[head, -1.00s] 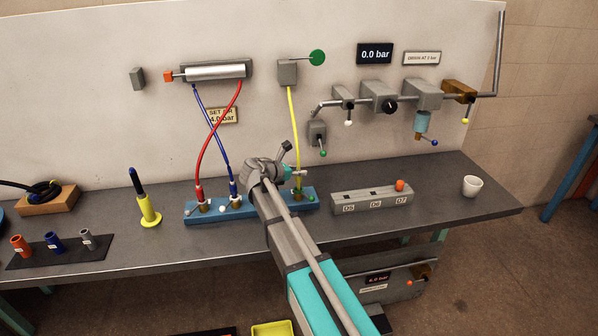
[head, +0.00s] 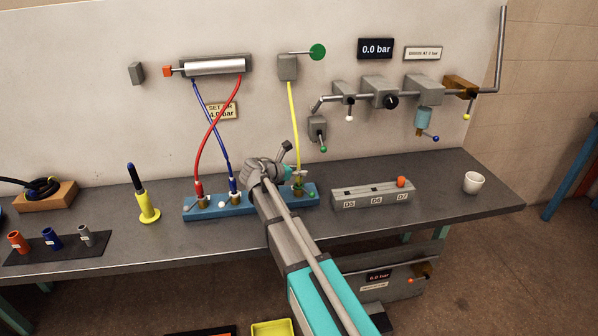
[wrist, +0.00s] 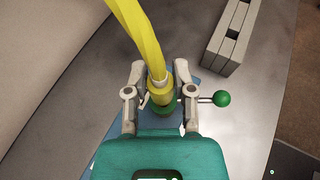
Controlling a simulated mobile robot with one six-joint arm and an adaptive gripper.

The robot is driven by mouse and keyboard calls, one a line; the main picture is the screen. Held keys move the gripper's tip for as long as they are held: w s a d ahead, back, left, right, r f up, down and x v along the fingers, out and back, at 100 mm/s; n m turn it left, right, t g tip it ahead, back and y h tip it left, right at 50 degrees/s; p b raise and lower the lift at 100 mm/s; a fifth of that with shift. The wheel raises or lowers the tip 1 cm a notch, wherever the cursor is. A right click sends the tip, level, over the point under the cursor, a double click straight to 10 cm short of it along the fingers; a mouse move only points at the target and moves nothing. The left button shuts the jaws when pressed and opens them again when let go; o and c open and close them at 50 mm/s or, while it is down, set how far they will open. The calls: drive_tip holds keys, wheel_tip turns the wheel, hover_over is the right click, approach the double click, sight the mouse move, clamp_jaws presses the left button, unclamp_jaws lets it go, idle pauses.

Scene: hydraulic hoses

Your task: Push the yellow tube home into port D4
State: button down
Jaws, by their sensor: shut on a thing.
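The yellow tube (head: 294,125) hangs from a grey wall box with a green disc down to the right end of the blue port block (head: 212,213). My gripper (head: 299,179) is at its lower end. In the wrist view, my gripper (wrist: 160,97) has its two fingers on either side of the tube's end fitting, shut on it. The yellow tube (wrist: 141,40) rises away from the fingers. A green collar (wrist: 163,111) sits just below the fitting. Port D4's label and mouth are hidden, so I cannot tell how deep the tube sits.
A green ball lever (wrist: 221,98) sticks out right of the fitting. A red hose (head: 199,155) and blue hose (head: 228,165) stand in the block's left ports. A grey block (head: 372,195) labelled D5 to D7 and a white cup (head: 473,182) are to the right.

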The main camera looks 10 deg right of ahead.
drive_tip(key=shift+f, duration=0.2)
drive_tip(key=shift+c, duration=1.9)
unclamp_jaws()
drive_tip(key=shift+r, duration=0.15)
wheel_tip(320, 180, up, 10)
drive_tip(key=p, duration=0.9)
drive_tip(key=shift+p, duration=0.35)
drive_tip(key=shift+w+f, duration=0.1)
drive_tip(key=shift+f, duration=0.15)
drive_tip(key=shift+a+f+g+b, duration=0.1)
drive_tip(key=shift+f+g+b, duration=0.15)
drive_tip(key=shift+g+b, duration=0.1)
drive_tip(key=shift+a+f+b, duration=0.4)
drive_tip(key=shift+f+b, duration=0.2)
drive_tip(key=shift+f, duration=0.05)
drive_tip(key=shift+a+f+b, duration=0.4)
drive_tip(key=shift+f+b, duration=0.2)
drive_tip(key=shift+a+f, duration=0.1)
drive_tip(key=shift+f, duration=0.05)
